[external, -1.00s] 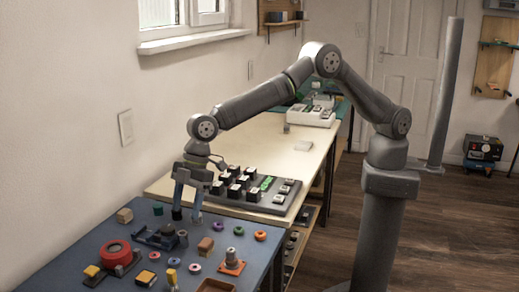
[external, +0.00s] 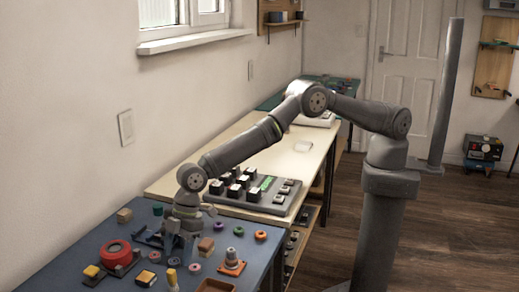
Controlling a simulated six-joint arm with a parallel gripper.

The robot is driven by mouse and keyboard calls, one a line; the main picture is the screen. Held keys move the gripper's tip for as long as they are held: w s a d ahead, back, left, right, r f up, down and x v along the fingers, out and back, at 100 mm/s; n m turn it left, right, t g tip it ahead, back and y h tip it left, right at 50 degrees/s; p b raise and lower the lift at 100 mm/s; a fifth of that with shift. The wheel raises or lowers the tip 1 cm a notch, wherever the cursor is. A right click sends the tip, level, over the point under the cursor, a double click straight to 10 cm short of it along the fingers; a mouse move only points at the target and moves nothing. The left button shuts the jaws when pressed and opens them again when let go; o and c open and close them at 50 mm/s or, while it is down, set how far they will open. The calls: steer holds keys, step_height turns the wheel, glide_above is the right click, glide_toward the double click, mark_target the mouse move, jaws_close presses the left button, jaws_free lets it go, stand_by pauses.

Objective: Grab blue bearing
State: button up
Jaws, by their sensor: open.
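My gripper (external: 181,247) is open and points down, low over the blue mat (external: 62,262) among small parts. No ring is plainly blue. A purple ring (external: 219,227) lies to the right of my gripper, and a small purplish ring (external: 174,262) lies just in front of it. Neither is clearly between the fingers. The spot directly under my gripper is mostly hidden by the fingers and wrist, so I cannot tell what lies there.
A green ring (external: 238,231), an orange ring (external: 260,235) and a pink ring (external: 195,268) lie nearby. A brown block (external: 206,244) is close to my gripper's right. A red spool (external: 115,252) stands left. A keypad panel (external: 254,190) sits on the pale table behind.

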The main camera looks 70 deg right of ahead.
steer(key=shift+a+f, duration=0.2)
steer(key=shift+f, duration=0.2)
steer(key=c, duration=1.1)
steer(key=shift+o, duration=0.2)
steer(key=shift+r, duration=0.1)
